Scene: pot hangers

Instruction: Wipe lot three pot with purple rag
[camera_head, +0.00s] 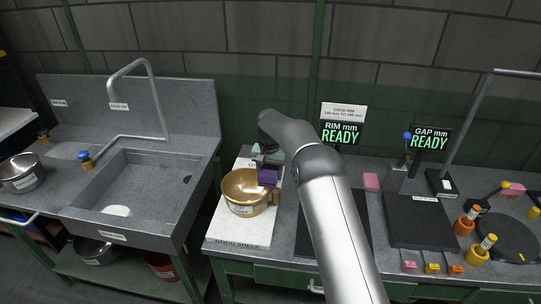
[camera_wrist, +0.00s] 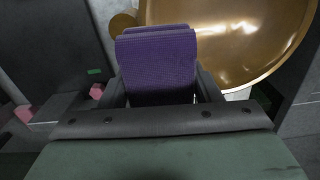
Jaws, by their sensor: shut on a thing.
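A brass-coloured pot (camera_head: 240,188) with a white label on its front stands on the white board labelled "GOOD SHELF" (camera_head: 222,236); the label's words are too small to read surely. My gripper (camera_head: 267,166) is over the pot's right rim, shut on the purple rag (camera_head: 267,177). In the wrist view the rag (camera_wrist: 157,62) is a folded purple block between the fingers of my gripper (camera_wrist: 155,85). The pot's shiny inside (camera_wrist: 240,40) lies just behind and right of it. Whether the rag touches the pot is not clear.
A grey sink (camera_head: 140,190) with a tall tap is at left, with a steel pot (camera_head: 21,172) beside it. A dark plate (camera_head: 420,222), orange pegs and a round dark disc (camera_head: 507,238) are at right. Two "READY" signs stand at the back.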

